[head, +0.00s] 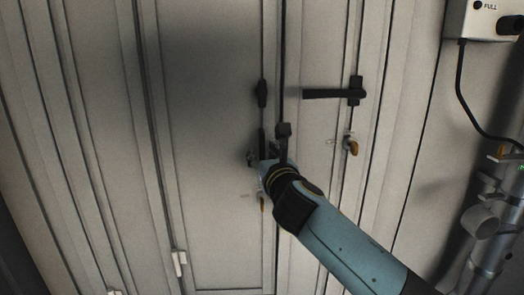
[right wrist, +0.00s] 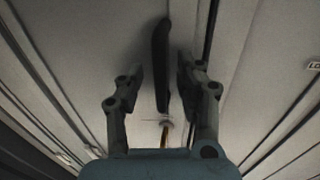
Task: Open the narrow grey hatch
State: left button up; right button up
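Two grey door panels stand side by side: a wider left one (head: 212,120) and a narrower right one (head: 318,65), which I take as the narrow hatch; both look shut. The left panel's black handle (head: 262,93) hangs vertically, its lower part partly hidden by my gripper. The right panel's black lever (head: 330,93) lies horizontal. My right gripper (head: 266,147) is at the left panel's handle. In the right wrist view, its fingers (right wrist: 160,72) are spread on either side of the black handle (right wrist: 160,45), with gaps showing. My left gripper is out of view.
An orange-tabbed latch (head: 351,146) sits below the right lever; another orange tab (head: 262,204) shows below my gripper. A white box (head: 484,18) with a black cable (head: 461,80) and grey pipes (head: 488,235) stand at the right. A small white fitting (head: 179,262) is at the lower left.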

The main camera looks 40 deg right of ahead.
jog(key=shift+x, duration=0.75)
grip_shut()
